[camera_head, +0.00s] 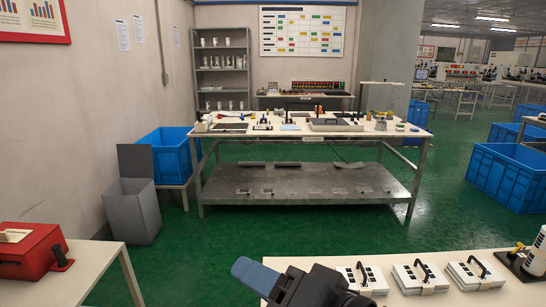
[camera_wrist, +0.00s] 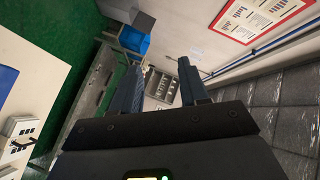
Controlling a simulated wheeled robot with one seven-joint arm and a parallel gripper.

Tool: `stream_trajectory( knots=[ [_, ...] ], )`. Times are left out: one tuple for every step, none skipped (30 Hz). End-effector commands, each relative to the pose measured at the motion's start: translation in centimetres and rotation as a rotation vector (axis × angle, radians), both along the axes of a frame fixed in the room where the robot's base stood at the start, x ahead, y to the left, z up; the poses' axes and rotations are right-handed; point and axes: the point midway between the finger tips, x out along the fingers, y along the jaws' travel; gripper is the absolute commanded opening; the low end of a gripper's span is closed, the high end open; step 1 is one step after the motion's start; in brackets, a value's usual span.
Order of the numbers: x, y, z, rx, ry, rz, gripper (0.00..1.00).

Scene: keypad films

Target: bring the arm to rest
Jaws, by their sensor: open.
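My gripper (camera_wrist: 158,72) is open and empty in the wrist view, its two dark blue fingers apart with only the room behind them. In the head view my gripper (camera_head: 250,274) shows at the bottom centre, over the left part of the near white table (camera_head: 300,262). Three white keypad units (camera_head: 420,278) with black handles stand in a row on this table, right of my gripper. One keypad unit (camera_wrist: 22,130) also shows at the left edge of the wrist view. The gripper touches none of them.
A black-based device with a white body (camera_head: 540,250) stands at the table's right end. A red box (camera_head: 32,250) sits on another table at left. A grey bin (camera_head: 133,212), blue crates (camera_head: 508,172) and a cluttered workbench (camera_head: 305,185) stand beyond. Green floor lies clear between.

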Motion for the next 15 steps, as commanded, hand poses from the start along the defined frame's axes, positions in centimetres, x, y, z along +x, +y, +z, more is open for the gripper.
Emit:
stream_trajectory(
  knots=[
    [-0.4, -0.1, -0.5, 0.034, -0.006, -0.042, 0.44],
    [-0.6, -0.3, -0.7, 0.048, -0.014, -0.07, 0.44],
    [-0.8, -0.7, -1.1, 0.062, -0.025, -0.11, 0.44],
    [-1.1, -1.0, -1.4, 0.072, -0.031, -0.138, 0.44],
    [-1.3, -1.4, -1.8, 0.076, -0.038, -0.169, 0.44],
    [-1.7, -1.9, -2.4, 0.081, -0.045, -0.207, 0.44],
    [-2.1, -2.3, -2.9, 0.08, -0.05, -0.238, 0.44],
    [-2.5, -2.7, -3.5, 0.078, -0.052, -0.266, 0.44],
    [-3.2, -3.3, -4.3, 0.069, -0.056, -0.305, 0.44],
    [-3.7, -3.8, -4.9, 0.063, -0.058, -0.334, 0.44],
    [-4.3, -4.3, -5.5, 0.05, -0.061, -0.361, 0.44],
    [-5.1, -5.0, -6.3, 0.034, -0.065, -0.397, 0.44],
    [-5.8, -5.6, -7.0, 0.016, -0.068, -0.423, 0.44],
    [-6.5, -6.2, -7.6, -0.001, -0.069, -0.448, 0.44],
    [-7.6, -6.9, -8.5, -0.031, -0.072, -0.479, 0.44]
  ],
)
